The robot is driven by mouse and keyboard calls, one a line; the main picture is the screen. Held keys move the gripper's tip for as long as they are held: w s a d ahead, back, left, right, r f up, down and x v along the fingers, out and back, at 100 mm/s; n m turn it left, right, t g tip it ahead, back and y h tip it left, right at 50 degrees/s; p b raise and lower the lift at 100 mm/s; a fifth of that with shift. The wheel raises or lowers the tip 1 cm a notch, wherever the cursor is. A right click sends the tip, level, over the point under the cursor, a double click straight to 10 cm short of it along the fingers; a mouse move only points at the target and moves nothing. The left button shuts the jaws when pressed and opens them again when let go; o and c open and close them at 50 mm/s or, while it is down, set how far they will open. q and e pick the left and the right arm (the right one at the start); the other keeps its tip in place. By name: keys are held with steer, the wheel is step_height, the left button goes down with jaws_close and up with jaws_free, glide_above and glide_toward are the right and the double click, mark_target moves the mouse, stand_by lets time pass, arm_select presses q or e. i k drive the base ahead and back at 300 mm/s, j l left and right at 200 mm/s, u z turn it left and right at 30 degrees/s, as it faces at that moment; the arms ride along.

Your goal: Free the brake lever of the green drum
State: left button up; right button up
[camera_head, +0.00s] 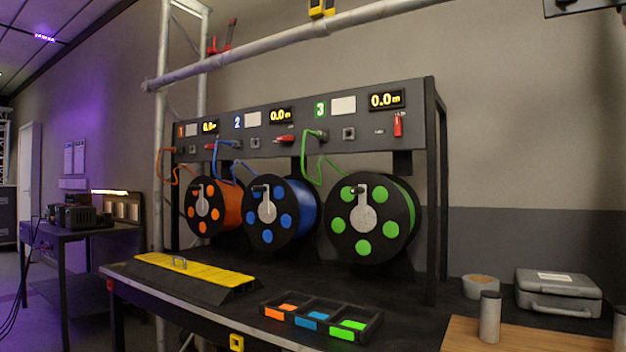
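The green drum (402,210) hangs at the right of three cable drums under a dark panel (362,133). Its black face has green discs and a pale hub with a crank (362,208). Above it the panel carries a green 3 and a display (385,100) reading 0.0m. A small red lever (398,124) stands upright below that display. The red levers in sections 1 (210,146) and 2 (285,139) lie roughly level. A green cable (306,165) loops from the panel toward the drum. Neither of my grippers is in view.
Orange (229,207) and blue (305,209) drums hang left of the green one. A yellow cable ramp (190,271) and a three-part tray (372,330) lie in front. A tape roll (480,287), grey cylinder (490,318) and grey case (557,294) stand at right.

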mark_target(398, 120)
steer(key=z, duration=1.95)
steer(key=u, duration=1.55)
steer(key=z, duration=0.35)
steer(key=i+j+z, duration=0.25)
steer(key=j, duration=0.2)
steer(key=j+z, duration=0.25)
steer(key=j, duration=0.15)
steer(key=j+z, duration=0.25)
steer(key=j, duration=0.25)
steer(key=i, duration=0.05)
